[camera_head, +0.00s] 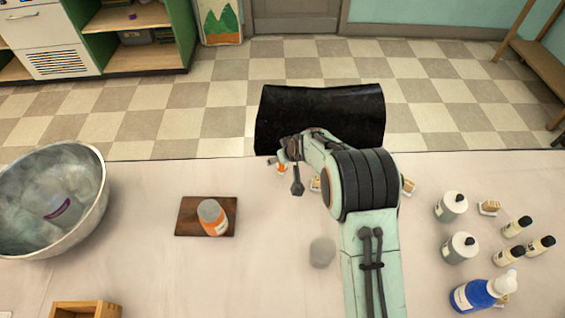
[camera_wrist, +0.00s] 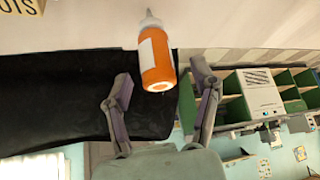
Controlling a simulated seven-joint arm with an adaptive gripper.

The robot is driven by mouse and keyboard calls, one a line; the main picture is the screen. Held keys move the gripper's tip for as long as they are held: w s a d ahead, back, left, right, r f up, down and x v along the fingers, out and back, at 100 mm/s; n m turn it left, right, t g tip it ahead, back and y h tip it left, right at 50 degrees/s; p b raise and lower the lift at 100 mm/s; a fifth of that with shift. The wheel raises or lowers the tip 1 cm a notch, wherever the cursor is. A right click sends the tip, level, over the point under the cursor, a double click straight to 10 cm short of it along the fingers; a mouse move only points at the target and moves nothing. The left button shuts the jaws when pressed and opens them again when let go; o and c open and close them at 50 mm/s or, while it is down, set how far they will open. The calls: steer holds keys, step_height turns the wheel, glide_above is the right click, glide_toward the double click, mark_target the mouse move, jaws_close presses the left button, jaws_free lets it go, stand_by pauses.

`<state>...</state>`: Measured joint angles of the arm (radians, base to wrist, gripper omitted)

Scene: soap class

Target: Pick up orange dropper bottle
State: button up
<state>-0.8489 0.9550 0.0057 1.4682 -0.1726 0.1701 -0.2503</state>
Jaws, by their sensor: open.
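The orange dropper bottle (camera_wrist: 157,58) has a white label and a pale pointed tip. In the wrist view it shows just beyond and between the spread fingertips of my gripper (camera_wrist: 163,84), with its base toward me and its tip toward the table. Neither finger appears to touch it. In the head view only a small orange-and-white part of what looks like this bottle (camera_head: 282,168) shows beside my gripper (camera_head: 291,168), near the table's far edge. My arm hides much of that area.
Another orange container (camera_head: 213,218) with a grey lid stands on a brown board (camera_head: 185,222). A metal bowl (camera_head: 98,205) is at left. White bottles (camera_head: 452,206), small dark-capped bottles and a blue pump bottle (camera_head: 478,294) stand at right.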

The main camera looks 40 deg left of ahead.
steer(key=c, duration=1.1)
steer(key=shift+o, duration=0.2)
